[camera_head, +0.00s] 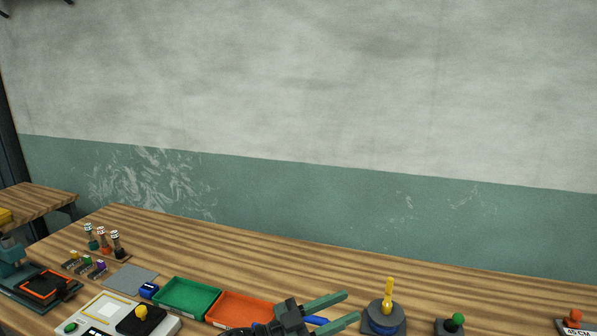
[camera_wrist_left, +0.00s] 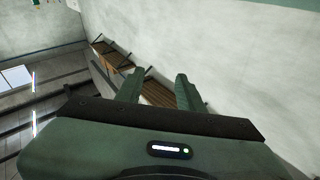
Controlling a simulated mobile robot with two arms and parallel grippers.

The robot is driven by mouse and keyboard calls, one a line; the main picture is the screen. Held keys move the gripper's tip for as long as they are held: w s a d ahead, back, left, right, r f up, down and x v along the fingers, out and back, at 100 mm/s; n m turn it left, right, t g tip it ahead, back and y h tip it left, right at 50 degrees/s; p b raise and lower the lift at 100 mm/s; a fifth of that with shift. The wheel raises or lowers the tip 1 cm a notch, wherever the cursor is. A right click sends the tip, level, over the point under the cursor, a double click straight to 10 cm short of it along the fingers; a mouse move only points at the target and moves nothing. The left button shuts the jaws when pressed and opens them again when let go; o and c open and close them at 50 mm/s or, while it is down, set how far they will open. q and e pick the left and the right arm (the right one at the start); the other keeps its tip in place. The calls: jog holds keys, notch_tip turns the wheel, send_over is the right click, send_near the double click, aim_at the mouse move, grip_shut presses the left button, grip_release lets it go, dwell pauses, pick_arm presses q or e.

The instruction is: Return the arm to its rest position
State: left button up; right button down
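My left gripper (camera_head: 336,312) is near the front edge of the table in the head view, just right of the orange tray (camera_head: 246,308). Its two green fingers are spread apart and point right, with nothing seen gripped between them. A blue object (camera_head: 316,320) shows partly behind the fingers; I cannot tell what it is. In the left wrist view the gripper (camera_wrist_left: 157,84) also shows its fingers apart, with wall, floor and distant wooden furniture beyond. My right gripper is not in either view.
The wooden table (camera_head: 240,247) holds a green tray (camera_head: 187,297), a grey device with a yellow knob (camera_head: 141,312), a round base with a yellow handle (camera_head: 387,299), a green knob (camera_head: 457,320) and a red knob (camera_head: 575,316). The back strip is clear before the wall.

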pick_arm(q)
jog(key=s+a+f+n+t+y, duration=0.2)
jog(key=a+f+n+t+y, duration=0.25)
jog(key=a+n+y, duration=0.3)
jog(key=s+a+f+n+t+y, duration=0.2)
jog(key=a+f+n+t+y, duration=0.1)
jog(key=a+f+n+y, duration=0.4)
jog(key=s+a+f+g+y, duration=0.1)
jog(key=s+a+f+g, duration=0.3)
jog(key=s, duration=0.5)
jog(key=s+a+f+g+y, duration=0.25)
jog(key=s+a, duration=0.35)
jog(key=s, duration=0.4)
jog(key=s+a+f+g+y, duration=0.1)
jog(key=s+a+f+g, duration=0.35)
jog(key=s, duration=0.45)
notch_tip(320, 180, down, 30)
jog(key=s+f+b, duration=0.1)
jog(key=b, duration=0.5)
jog(key=s+a+f+g+b, duration=0.2)
jog(key=s+a+f+b, duration=0.1)
jog(key=s+f, duration=1.4)
notch_tip(320, 180, down, 3)
jog(key=shift+r+m+b, duration=0.1)
jog(key=shift+m+b, duration=0.25)
jog(key=shift+b, duration=0.15)
